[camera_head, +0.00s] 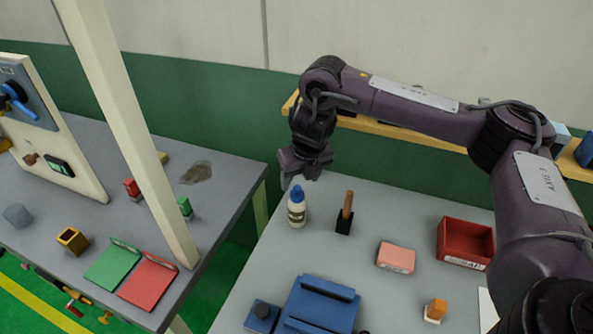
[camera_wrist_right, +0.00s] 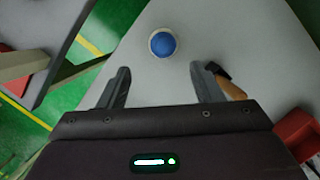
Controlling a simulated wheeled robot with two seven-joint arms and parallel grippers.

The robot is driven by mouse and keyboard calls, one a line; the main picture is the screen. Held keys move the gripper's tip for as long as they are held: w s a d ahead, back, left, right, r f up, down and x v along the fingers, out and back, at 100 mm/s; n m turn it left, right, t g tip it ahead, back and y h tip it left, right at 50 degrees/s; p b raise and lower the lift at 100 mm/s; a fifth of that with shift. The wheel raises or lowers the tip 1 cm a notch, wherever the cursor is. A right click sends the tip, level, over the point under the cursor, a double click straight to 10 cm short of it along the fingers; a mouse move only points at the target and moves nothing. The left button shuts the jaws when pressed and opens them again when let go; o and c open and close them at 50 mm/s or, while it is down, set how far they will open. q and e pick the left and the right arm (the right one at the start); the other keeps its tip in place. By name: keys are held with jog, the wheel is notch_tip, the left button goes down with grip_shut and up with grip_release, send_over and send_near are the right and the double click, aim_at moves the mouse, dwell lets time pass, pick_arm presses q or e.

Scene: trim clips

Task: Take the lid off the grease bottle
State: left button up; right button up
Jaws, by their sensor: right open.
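The grease bottle (camera_head: 297,209) is white with a dark label and stands upright near the left edge of the right-hand table. Its blue lid (camera_head: 297,194) is on top. In the right wrist view the lid (camera_wrist_right: 163,44) shows from above, as a blue disc on the white bottle, ahead of the fingers and between their lines. My right gripper (camera_head: 300,180) is above the bottle, pointing down. In the right wrist view its two fingers (camera_wrist_right: 164,88) are apart with nothing between them. It does not touch the lid. My left gripper is not in view.
A pink block (camera_head: 396,258), a red bin (camera_head: 465,243) and a blue fixture (camera_head: 318,306) are on the same table. A gap separates it from the left table (camera_head: 215,215). The table between these things is clear.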

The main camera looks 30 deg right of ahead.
aim_at(298, 188)
jog(key=p+x, duration=0.1)
jog(key=x, duration=0.3)
jog(key=shift+w+d, duration=0.2)
jog(key=shift+w, duration=0.05)
jog(key=shift+x, duration=1.55)
jog(key=c, duration=0.4)
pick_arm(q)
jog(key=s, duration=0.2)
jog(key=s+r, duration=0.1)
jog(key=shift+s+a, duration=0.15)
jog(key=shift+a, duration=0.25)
pick_arm(e)
jog(key=shift+r, duration=0.1)
jog(key=c, duration=0.6)
jog(key=shift+c, duration=0.2)
